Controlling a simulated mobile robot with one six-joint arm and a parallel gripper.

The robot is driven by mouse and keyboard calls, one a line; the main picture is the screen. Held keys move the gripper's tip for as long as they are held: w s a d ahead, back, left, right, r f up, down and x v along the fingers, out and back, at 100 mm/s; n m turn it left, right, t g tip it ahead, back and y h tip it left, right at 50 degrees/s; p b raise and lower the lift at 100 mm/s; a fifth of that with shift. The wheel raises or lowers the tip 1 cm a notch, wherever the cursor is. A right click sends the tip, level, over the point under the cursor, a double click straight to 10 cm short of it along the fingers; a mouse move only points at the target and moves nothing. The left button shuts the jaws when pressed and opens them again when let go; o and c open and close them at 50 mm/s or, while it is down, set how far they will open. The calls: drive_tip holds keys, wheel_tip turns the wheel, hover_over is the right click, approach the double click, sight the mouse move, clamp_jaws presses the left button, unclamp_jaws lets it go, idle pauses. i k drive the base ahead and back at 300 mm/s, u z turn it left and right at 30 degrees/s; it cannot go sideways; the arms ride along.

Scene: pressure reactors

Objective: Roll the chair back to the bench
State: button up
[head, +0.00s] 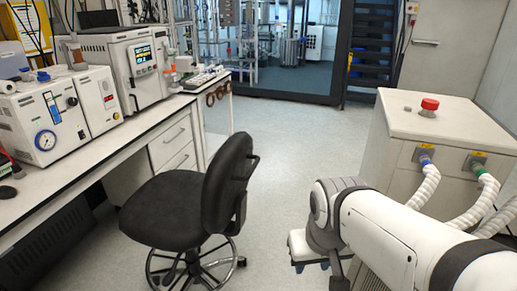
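A black swivel chair (177,210) stands upright on the floor in the lower middle of the head view. Its backrest (228,185) is on its right side, and its seat points left to the bench. A ring footrest and a wheeled base show below the seat, cut by the bottom edge. The white bench (95,158) runs along the left. The seat's left edge lies close to the bench front; I cannot tell whether they touch. My gripper (312,258) is low, right of the chair and apart from it, partly hidden by my arm. Its fingers are unclear.
Instruments (140,62) stand on the bench above white drawers (172,147). A white cabinet (440,125) with a red button and hoses stands at the right. Clear floor (290,150) stretches behind the chair to a glass partition (290,45).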

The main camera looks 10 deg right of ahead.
sight(177, 210)
drive_tip(key=z, duration=0.1)
drive_tip(key=i, duration=1)
drive_tip(key=z, duration=0.05)
